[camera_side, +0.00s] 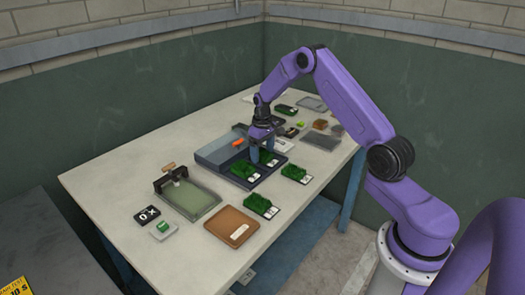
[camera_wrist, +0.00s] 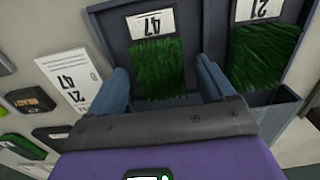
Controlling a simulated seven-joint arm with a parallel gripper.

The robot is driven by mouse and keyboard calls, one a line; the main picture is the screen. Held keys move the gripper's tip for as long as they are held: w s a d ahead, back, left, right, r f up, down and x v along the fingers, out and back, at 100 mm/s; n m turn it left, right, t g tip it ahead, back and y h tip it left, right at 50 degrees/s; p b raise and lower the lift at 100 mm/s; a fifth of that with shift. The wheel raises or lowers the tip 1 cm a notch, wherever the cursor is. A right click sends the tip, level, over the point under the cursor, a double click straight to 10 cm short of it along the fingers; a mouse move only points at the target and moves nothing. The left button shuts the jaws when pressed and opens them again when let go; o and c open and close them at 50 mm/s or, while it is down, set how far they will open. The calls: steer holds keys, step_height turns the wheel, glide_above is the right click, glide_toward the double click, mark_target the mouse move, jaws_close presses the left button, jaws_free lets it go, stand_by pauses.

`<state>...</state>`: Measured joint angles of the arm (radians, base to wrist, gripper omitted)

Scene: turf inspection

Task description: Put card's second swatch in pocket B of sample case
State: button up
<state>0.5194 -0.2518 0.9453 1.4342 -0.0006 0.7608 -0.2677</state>
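The grey sample case (camera_side: 217,160) lies on the table with two green turf swatches in its pockets. In the wrist view, one swatch (camera_wrist: 157,68) has a label reading 47, and the swatch to its right (camera_wrist: 265,50) is labelled 21. My gripper (camera_wrist: 168,85) is over the case, its two blue-grey fingers apart on either side of swatch 47; I see no clear contact. In the side view my gripper (camera_side: 262,153) is low over the case's far pocket. A white card (camera_wrist: 75,85) showing 21 and 47 lies beside the case. I cannot read any pocket letters.
Two more labelled swatches, one (camera_side: 295,173) and another (camera_side: 262,206), lie in front of the case. Small items crowd the far end.

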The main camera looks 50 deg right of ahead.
mark_target(263, 153)
step_height(263, 153, up, 12)
steer(key=s+a+r+n, duration=0.3)
steer(key=s+a, duration=0.5)
steer(key=a, duration=0.4)
steer(key=s+a+r+n, duration=0.35)
steer(key=s+a, duration=0.35)
steer(key=a, duration=0.4)
steer(key=s+a+n, duration=0.1)
steer(key=s+n, duration=0.5)
steer(key=s, duration=1.8)
steer(key=shift+s+f, duration=0.2)
steer(key=shift+f, duration=0.25)
